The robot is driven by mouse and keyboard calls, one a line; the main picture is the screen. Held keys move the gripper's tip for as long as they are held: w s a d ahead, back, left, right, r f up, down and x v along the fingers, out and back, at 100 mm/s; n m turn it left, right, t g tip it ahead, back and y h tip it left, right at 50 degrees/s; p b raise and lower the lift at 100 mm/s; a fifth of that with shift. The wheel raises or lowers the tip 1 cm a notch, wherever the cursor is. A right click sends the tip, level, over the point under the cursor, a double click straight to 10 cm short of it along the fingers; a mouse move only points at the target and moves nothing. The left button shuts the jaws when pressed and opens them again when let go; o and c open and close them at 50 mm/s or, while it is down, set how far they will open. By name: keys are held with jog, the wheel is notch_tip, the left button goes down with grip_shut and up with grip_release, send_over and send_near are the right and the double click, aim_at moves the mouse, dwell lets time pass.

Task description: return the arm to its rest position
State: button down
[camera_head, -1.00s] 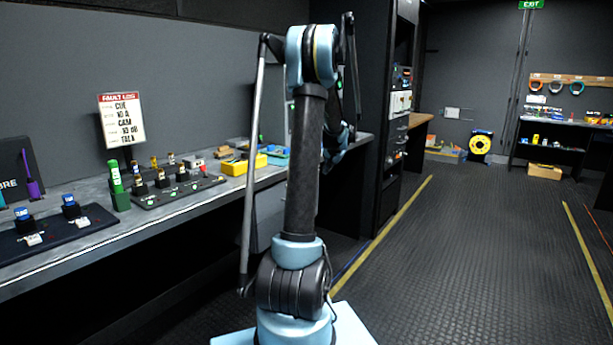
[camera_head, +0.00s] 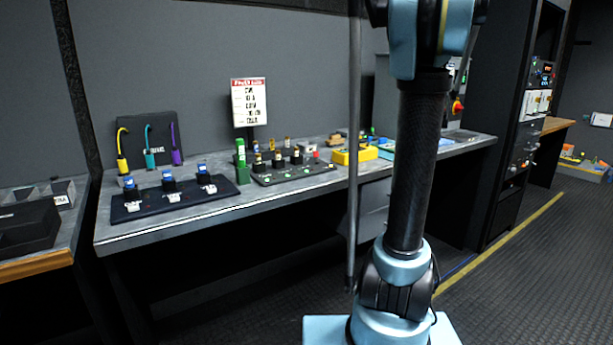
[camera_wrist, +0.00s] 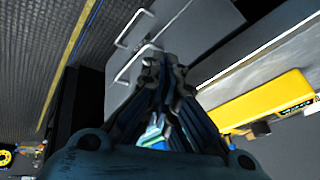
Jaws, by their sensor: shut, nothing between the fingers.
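My arm (camera_head: 412,170) stands upright right of centre in the head view, its upper joint cut off by the top edge. My gripper (camera_wrist: 165,64) shows in the wrist view, with its fingers closed together and nothing held. It appears over the floor side of the bench, with grey drawers and their metal handles (camera_wrist: 133,62) beyond the fingertips. In the head view I cannot make out the gripper; the arm and frame edge hide that part.
The workbench (camera_head: 130,236) runs along the wall, bearing a dark connector board (camera_head: 150,212), a green bottle-like item (camera_head: 241,160) and a yellow case, which also shows in the wrist view (camera_wrist: 260,102). A rack (camera_head: 500,110) stands at right. Open floor (camera_head: 560,270) lies right.

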jog(key=s+a+f+n+g, duration=0.1)
jog(key=s+a+n, duration=0.1)
jog(key=s+a, duration=0.7)
jog(key=s+a+f+n, duration=0.1)
jog(key=s+a+f, duration=0.1)
jog(key=s, duration=0.6)
jog(key=s+a+f+n+g, duration=0.1)
jog(key=s+a+f+n, duration=0.1)
jog(key=s+f, duration=0.3)
jog(key=s+a+f+n+g, duration=0.1)
jog(key=s+a+f, duration=0.2)
jog(key=s, duration=0.7)
jog(key=shift+s+f, duration=0.35)
jog(key=shift+f, duration=0.2)
